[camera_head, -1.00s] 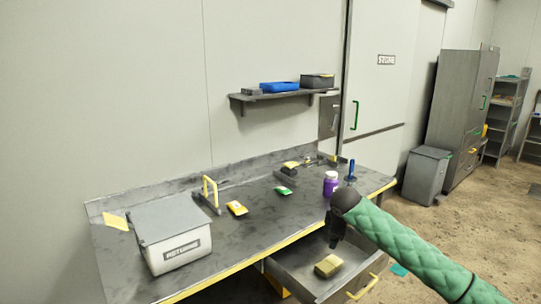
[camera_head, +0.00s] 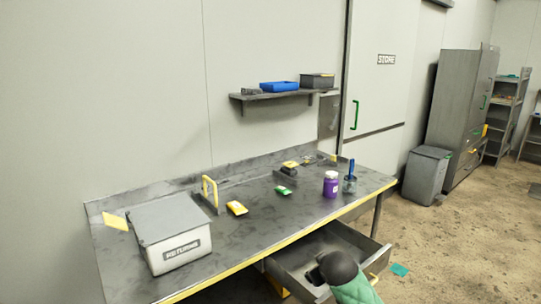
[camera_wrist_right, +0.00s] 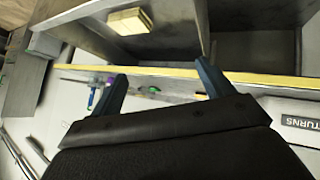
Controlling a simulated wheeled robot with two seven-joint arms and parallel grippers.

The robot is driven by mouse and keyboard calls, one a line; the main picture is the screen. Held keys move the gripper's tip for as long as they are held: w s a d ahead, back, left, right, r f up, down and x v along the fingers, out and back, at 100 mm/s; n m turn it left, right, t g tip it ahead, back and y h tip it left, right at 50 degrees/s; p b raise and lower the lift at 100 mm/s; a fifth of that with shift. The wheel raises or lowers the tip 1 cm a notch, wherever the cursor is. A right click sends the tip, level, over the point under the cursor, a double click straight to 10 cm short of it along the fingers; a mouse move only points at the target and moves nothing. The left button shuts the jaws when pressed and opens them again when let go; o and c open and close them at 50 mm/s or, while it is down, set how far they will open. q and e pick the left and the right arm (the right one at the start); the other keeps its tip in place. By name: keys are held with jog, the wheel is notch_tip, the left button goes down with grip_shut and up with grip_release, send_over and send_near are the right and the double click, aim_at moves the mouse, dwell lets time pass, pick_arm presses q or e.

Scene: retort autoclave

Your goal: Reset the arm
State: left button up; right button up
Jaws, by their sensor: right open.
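My right gripper (camera_head: 316,276) is low over the open drawer (camera_head: 290,262) of the workbench, with my green-sleeved forearm coming from below. In the wrist view the two fingers (camera_wrist_right: 158,76) are spread apart with nothing between them. A yellowish block (camera_wrist_right: 130,21) lies in the drawer beyond the fingertips, apart from them. In the head view that block is hidden, apparently behind my wrist. My left gripper is not in view.
The workbench (camera_head: 120,264) has a yellow front edge and carries a white returns bin (camera_head: 180,250), a purple jar (camera_head: 331,184), a blue-handled tool (camera_head: 351,170) and small packets. Floor to the right is mostly clear.

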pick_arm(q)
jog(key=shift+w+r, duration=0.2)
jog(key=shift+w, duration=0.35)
pick_arm(e)
jog(key=s+f+m+g, duration=0.1)
jog(key=s+f+g, duration=0.1)
jog(key=s+f, duration=0.9)
jog(key=s+f+m+g, duration=0.1)
jog(key=s+f+g, duration=0.2)
jog(key=s+f, duration=0.8)
jog(key=s+f+m+g, duration=0.2)
jog(key=s+f, duration=1)
jog(key=s, duration=1)
jog(key=shift+s+g+y, duration=0.25)
jog(key=shift+g+y, duration=0.05)
jog(key=shift+g, duration=0.2)
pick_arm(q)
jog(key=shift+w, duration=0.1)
